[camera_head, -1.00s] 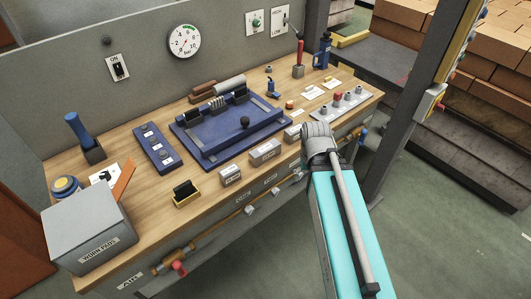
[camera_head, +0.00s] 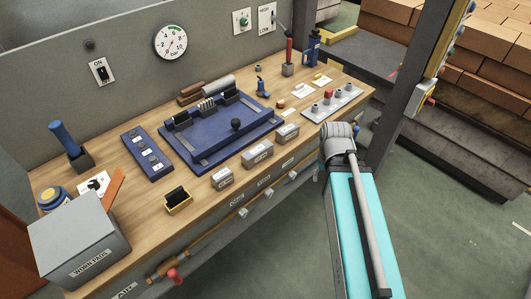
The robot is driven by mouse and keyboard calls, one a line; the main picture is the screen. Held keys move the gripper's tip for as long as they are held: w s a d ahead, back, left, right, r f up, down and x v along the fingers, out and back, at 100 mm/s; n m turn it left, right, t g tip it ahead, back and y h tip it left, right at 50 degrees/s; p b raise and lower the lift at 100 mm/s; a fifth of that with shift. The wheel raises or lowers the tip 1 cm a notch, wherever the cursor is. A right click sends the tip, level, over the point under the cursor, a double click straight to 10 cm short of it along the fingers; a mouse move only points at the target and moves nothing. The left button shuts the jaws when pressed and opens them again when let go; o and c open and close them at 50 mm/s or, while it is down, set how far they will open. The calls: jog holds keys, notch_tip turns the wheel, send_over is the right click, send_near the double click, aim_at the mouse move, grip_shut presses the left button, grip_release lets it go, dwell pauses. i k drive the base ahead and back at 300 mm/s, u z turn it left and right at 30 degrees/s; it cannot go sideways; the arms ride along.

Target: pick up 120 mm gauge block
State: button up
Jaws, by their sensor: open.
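Three grey rectangular blocks with pale labels stand in a row near the front edge of the wooden bench: a small left block (camera_head: 221,178), a larger middle block (camera_head: 257,154) and a right block (camera_head: 286,134). They look like the gauge blocks, but the labels are too small to read, so I cannot tell which is 120 mm. All three stand apart on the bench. My gripper is not in view. Only my teal arm link and its grey joint show at the right, in front of the bench.
A blue fixture plate (camera_head: 215,135) lies behind the blocks. A grey panel with knobs (camera_head: 332,103) is at the right. A pipe (camera_head: 205,245) runs below the front edge.

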aim_at(253, 157)
jog(key=z, duration=0.25)
jog(key=k, duration=1.55)
jog(key=u, duration=0.55)
jog(key=i, duration=1)
jog(key=z, duration=0.05)
